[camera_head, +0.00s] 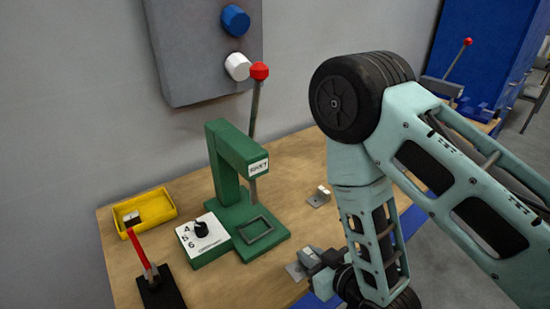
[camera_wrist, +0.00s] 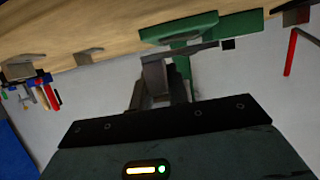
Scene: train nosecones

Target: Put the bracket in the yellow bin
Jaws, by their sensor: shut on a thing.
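My gripper (camera_head: 314,260) is at the front edge of the wooden table, right of the green press. It is shut on a grey metal bracket (camera_head: 295,271), whose flat plate sticks out past the fingers. In the wrist view the fingers (camera_wrist: 162,78) grip this bracket (camera_wrist: 190,49), seen nearly edge-on; part of it is hidden by the fingers. The yellow bin (camera_head: 167,205) stands at the back left of the table, with a small grey-and-white part (camera_head: 132,218) inside it. A similar bracket (camera_head: 319,197) lies on the table right of the press.
The green press (camera_head: 231,150) with a red-knobbed lever stands between my gripper and the bin. A numbered dial box (camera_head: 199,238) and a red-handled lever (camera_head: 140,251) stand in front of the bin. The wrist view shows further grey pieces (camera_wrist: 22,67) on the table.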

